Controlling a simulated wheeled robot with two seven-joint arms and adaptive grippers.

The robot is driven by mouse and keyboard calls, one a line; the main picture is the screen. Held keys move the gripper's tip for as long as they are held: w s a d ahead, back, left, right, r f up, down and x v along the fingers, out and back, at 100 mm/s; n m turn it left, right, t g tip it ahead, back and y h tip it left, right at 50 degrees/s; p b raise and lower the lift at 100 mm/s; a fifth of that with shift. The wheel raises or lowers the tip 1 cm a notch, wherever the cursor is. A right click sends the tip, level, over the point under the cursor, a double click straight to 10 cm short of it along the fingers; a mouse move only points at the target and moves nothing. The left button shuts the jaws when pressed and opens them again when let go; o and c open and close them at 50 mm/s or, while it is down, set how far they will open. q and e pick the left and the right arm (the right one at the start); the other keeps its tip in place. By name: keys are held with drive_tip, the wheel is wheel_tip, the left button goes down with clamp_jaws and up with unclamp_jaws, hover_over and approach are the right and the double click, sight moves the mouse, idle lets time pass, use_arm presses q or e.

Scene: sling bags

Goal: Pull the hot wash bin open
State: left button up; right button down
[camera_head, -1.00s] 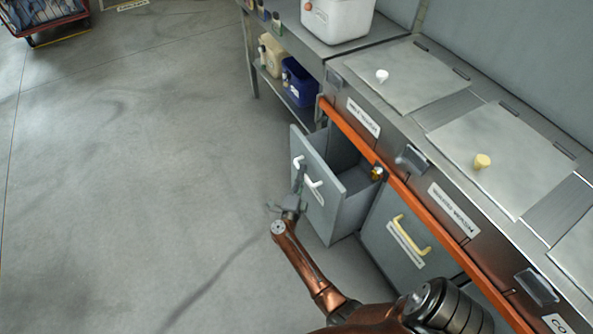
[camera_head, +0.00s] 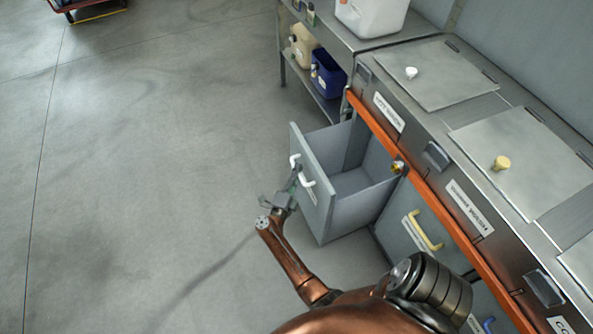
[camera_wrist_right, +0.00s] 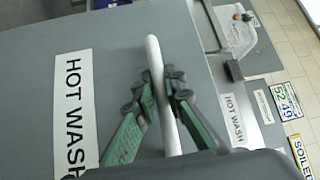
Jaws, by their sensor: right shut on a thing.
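The hot wash bin (camera_head: 316,190) is a grey drawer-like bin under the counter, pulled well out, with its empty inside showing in the head view. Its front panel carries a white bar handle (camera_head: 303,172). In the right wrist view the handle (camera_wrist_right: 163,95) runs between the fingers, beside a label reading HOT WASH (camera_wrist_right: 74,113). My right gripper (camera_head: 290,187) is at the bin front; in the wrist view its fingers (camera_wrist_right: 165,92) are closed around the handle. My left gripper is not in view.
A second grey bin with a yellow handle (camera_head: 425,231) sits shut beside it. An orange rail (camera_head: 432,185) runs along the counter front. A shelf with a blue container (camera_head: 328,75) stands beyond. The floor (camera_head: 150,150) to the left is clear.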

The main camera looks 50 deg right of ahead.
drive_tip(key=c, duration=2)
unclamp_jaws()
drive_tip(key=shift+a, duration=0.1)
